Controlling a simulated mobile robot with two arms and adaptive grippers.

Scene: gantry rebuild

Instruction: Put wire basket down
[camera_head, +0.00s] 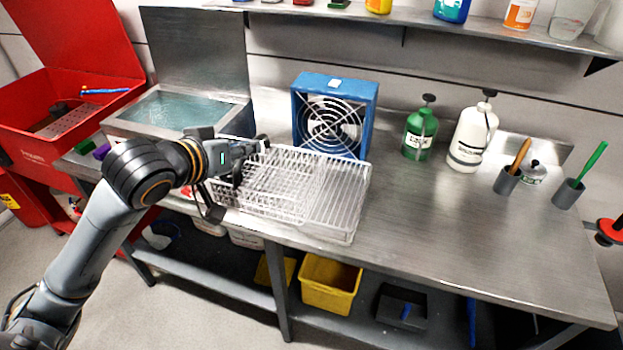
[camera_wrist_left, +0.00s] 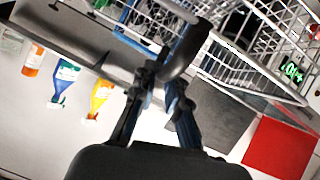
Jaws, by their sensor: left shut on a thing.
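The wire basket (camera_head: 282,184) is a pale metal mesh basket over the bench, in front of the blue fan. My left gripper (camera_head: 248,160) is shut on the wire basket at its left end. The wire basket also shows at the upper right of the left wrist view (camera_wrist_left: 262,48), beyond the fingers. A pale wire rack or tray (camera_head: 343,207) shows just right of and around the basket. I cannot tell whether the basket rests on it or hangs slightly above. The grip point is partly hidden by the fingers. My right gripper is not in view.
A water-filled sink (camera_head: 180,110) is at the left. A blue fan (camera_head: 334,114) stands close behind the basket. A green bottle (camera_head: 420,133), a white bottle (camera_head: 471,137) and brush holders stand further right. The steel bench (camera_head: 430,215) is clear right of the rack.

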